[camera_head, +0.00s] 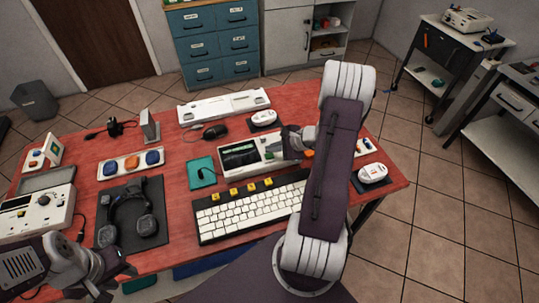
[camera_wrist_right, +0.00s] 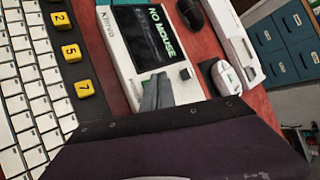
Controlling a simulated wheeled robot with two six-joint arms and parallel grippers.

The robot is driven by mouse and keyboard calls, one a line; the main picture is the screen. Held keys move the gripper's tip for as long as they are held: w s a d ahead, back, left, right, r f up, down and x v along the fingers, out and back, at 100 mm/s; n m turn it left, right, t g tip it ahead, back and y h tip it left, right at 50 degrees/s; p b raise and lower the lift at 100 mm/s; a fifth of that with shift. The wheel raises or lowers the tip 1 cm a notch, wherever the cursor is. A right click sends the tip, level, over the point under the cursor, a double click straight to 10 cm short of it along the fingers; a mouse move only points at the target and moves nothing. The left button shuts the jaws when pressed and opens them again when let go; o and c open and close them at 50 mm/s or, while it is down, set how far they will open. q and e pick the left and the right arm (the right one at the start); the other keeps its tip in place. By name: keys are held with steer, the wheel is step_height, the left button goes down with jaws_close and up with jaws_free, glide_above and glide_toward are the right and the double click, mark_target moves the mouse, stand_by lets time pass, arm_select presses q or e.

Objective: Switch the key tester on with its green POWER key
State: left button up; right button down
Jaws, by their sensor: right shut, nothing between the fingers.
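The key tester appears to be the white box (camera_head: 235,172) behind the keyboard, with a dark screen that reads "NO MOUSE" in the right wrist view (camera_wrist_right: 125,58). A small black square part (camera_wrist_right: 185,74) shows near its right end.
A white keyboard (camera_head: 245,212) with several yellow number keys lies in front. A headset (camera_head: 130,215) lies on a dark mat, and another white device (camera_head: 38,212) stands at the left. A mouse (camera_head: 215,131) and a long white unit (camera_head: 222,107) lie behind.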

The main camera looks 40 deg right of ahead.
mark_target(272, 157)
step_height(272, 157, up, 6)
steer(key=p, duration=0.4)
stand_by(0.5)
